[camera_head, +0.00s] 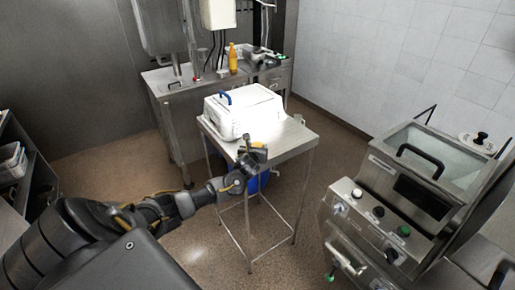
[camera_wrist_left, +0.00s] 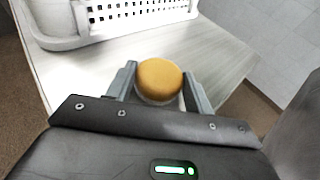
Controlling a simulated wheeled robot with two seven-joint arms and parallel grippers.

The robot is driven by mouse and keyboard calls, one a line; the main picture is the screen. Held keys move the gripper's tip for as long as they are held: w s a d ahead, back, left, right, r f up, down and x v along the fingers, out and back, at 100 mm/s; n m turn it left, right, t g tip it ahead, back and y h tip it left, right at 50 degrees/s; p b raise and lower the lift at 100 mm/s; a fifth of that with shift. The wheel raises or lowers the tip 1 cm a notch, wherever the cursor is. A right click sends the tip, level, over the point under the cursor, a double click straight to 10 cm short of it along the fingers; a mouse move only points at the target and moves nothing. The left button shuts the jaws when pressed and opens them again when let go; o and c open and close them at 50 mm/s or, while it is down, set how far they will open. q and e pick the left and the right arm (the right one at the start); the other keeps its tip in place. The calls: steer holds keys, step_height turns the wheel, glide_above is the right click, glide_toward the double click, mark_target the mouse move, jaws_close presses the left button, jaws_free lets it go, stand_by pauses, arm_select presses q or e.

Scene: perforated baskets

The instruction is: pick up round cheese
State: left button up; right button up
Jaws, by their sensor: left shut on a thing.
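The round cheese (camera_wrist_left: 160,78) is an orange-brown disc with a pale lower edge, seen between the two grey fingers of my left gripper (camera_wrist_left: 160,92) in the left wrist view. The fingers are shut on it from both sides. In the head view my left gripper (camera_head: 251,155) is at the near edge of the small steel table (camera_head: 290,140), and a bit of the yellowish cheese (camera_head: 259,146) shows at its tip. I cannot tell whether the cheese touches the table top. My right gripper is not in view.
A white perforated basket (camera_head: 240,112) stands on the table just beyond the gripper; its rim also shows in the left wrist view (camera_wrist_left: 75,40). The right part of the table top is clear. A steel machine (camera_head: 400,200) stands at the right, and a counter with an orange bottle (camera_head: 233,58) at the back.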

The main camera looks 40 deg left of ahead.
arm_select(q)
steer(key=shift+c, duration=0.7)
steer(key=shift+r, duration=0.2)
steer(key=shift+r+p, duration=0.2)
steer(key=shift+p, duration=0.2)
steer(key=r+p, duration=0.3)
steer(key=s+d+r+p, duration=0.1)
steer(key=r+p, duration=0.1)
steer(key=shift+s, duration=0.1)
steer(key=w+r+v, duration=0.1)
steer(key=r+v, duration=0.2)
steer(key=v, duration=1.1)
steer(key=shift+w+d+b, duration=0.25)
steer(key=shift+d+b, duration=0.1)
steer(key=shift+b, duration=0.05)
steer(key=shift+a, duration=0.1)
